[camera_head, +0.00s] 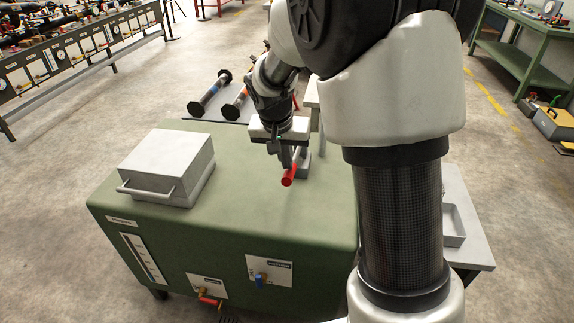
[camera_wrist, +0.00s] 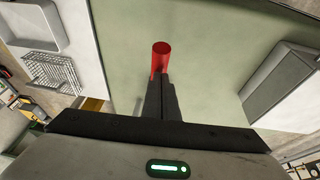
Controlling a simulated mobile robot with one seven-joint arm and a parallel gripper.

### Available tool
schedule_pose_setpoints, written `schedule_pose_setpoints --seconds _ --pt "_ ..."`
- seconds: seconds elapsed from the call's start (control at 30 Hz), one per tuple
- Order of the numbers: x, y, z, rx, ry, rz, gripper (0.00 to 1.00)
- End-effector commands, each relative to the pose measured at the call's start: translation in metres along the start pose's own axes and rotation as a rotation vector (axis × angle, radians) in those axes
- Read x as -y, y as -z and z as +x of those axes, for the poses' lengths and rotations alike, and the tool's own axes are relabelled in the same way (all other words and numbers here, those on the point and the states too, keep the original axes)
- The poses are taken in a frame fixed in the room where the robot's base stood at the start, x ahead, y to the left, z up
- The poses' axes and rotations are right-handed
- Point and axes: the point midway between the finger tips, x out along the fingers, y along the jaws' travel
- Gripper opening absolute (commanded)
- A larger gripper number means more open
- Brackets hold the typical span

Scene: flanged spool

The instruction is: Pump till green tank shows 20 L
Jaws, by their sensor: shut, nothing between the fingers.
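The green tank (camera_head: 250,215) stands in front of me with a white level gauge (camera_head: 142,258) on its front left; its reading is too small to tell. A red pump handle (camera_head: 288,177) sticks out over the tank top near the back right, from a grey pump body (camera_head: 303,164). My gripper (camera_head: 289,157) is at the handle, its fingers shut and empty. In the wrist view the fingertips (camera_wrist: 161,82) lie right against or just behind the red handle (camera_wrist: 161,54); I cannot tell whether they touch. The gripper partly hides the pump.
A grey lidded box (camera_head: 168,166) sits on the tank's left. A red-handled valve (camera_head: 208,299) and a blue-handled valve (camera_head: 261,279) are on the front. Flanged spools (camera_head: 209,93) lie behind. A side table with a tray (camera_head: 453,224) stands right. The tank top's middle is clear.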

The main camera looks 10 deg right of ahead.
Motion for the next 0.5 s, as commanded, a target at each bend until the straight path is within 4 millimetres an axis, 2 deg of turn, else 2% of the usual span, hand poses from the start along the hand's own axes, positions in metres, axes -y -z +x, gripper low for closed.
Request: schedule_pose_setpoints --seconds 0.03,0.3,0.5 --pt "0.003 -0.013 0.019 -0.036 0.001 -0.004 0.0" --pt "0.003 -0.036 0.051 -0.025 -0.002 0.002 0.0" --pt "0.004 -0.045 0.072 -0.024 -0.003 0.002 0.0"
